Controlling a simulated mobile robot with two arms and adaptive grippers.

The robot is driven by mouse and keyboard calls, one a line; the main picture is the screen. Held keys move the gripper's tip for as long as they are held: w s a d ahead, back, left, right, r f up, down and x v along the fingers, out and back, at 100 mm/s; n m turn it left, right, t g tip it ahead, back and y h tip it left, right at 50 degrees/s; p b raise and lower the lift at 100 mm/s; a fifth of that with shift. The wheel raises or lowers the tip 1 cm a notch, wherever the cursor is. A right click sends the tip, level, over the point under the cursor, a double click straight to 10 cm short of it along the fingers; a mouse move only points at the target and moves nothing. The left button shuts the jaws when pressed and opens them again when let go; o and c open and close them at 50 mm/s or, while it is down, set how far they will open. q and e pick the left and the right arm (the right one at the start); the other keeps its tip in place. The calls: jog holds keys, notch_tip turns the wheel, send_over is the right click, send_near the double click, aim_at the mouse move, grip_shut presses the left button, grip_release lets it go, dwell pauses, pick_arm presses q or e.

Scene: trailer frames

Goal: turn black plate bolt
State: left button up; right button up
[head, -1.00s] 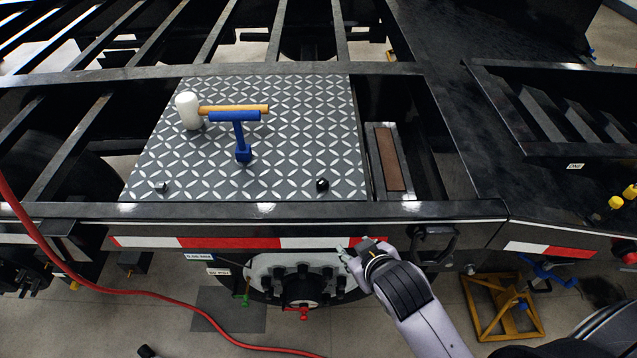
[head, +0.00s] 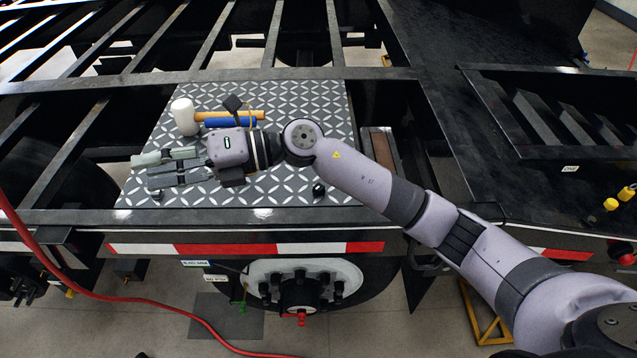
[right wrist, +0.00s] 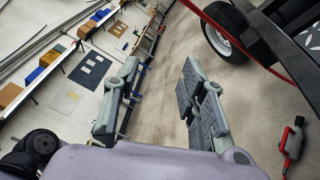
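The black bolt (head: 319,189) stands on the front right part of the patterned metal plate (head: 285,198). My right gripper (head: 145,172) is over the plate's left front part, pointing left, well to the left of the black bolt. Its fingers are apart and empty in the right wrist view (right wrist: 160,65). The plate's left front bolt is hard to make out near the fingers. My left gripper is not in view.
A white-headed mallet (head: 184,117) with a wooden handle lies on the plate behind my right gripper. A red hose (head: 105,293) runs along the left. The black trailer frame rail (head: 300,217) borders the plate's front. A wheel hub (head: 300,290) is below.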

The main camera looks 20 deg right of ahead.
notch_tip(320, 180, down, 4)
jog(key=w+d+n+g+h, duration=0.1)
jog(key=d+n+g+h, duration=0.1)
jog(key=h, duration=0.2)
jog(key=t+h, duration=0.1)
jog(key=h, duration=1.3)
send_over(319, 187)
jog(key=f, duration=0.2)
notch_tip(319, 187, down, 17)
jog(key=p, duration=0.4)
jog(key=shift+r, duration=0.15)
grip_shut()
